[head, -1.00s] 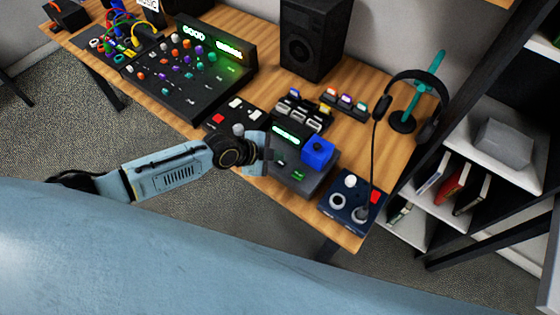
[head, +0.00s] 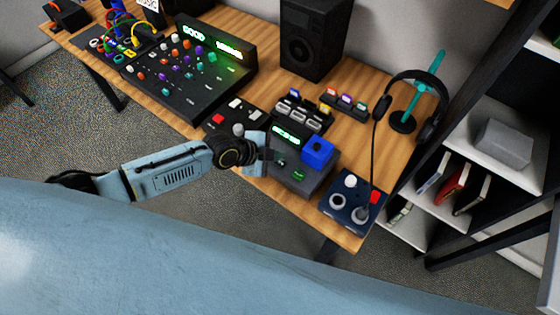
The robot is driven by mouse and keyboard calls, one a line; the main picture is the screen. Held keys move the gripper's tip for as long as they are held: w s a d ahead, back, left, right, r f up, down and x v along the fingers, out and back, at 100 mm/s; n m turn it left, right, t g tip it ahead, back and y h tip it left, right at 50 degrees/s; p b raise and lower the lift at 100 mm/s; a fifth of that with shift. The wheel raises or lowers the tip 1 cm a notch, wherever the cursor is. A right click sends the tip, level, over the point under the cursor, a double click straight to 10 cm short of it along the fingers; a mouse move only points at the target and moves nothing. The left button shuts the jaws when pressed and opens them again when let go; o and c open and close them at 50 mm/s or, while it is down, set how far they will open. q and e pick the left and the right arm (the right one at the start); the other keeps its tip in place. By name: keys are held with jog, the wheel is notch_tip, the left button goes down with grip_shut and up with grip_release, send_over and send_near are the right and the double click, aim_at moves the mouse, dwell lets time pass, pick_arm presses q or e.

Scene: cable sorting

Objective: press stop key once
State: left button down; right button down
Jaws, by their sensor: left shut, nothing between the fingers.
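A dark device with a lit green display (head: 286,132) stands near the table's front edge. A blue block (head: 318,151) sits on its right side. It has a green-lit key (head: 299,175) and a darker key beside it at the front. I cannot read which key is stop. My left gripper (head: 266,155) is shut and empty at the left side of this device, close to its front left part. Whether it touches a key cannot be told; the gripper hides part of the device's left edge. My right gripper is out of view.
A black pad with red and white buttons (head: 234,104) lies left of my gripper. A large mixer (head: 190,75) stands further left. A navy box with knobs (head: 348,200) is to the right. A speaker (head: 314,35) and headphones on a stand (head: 438,70) are behind.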

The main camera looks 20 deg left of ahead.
aim_at(276, 164)
pick_arm(q)
jog(key=shift+f, duration=0.1)
dwell(0.3)
jog(key=shift+f+b, duration=0.35)
jog(key=shift+b, duration=0.15)
jog(key=shift+f+b, duration=0.4)
dwell(0.4)
jog(key=shift+r, duration=0.15)
jog(key=shift+r+p, duration=0.65)
jog(key=shift+p, duration=0.05)
jog(key=shift+r, duration=0.1)
notch_tip(276, 164, up, 5)
jog(key=p, duration=0.4)
dwell(0.4)
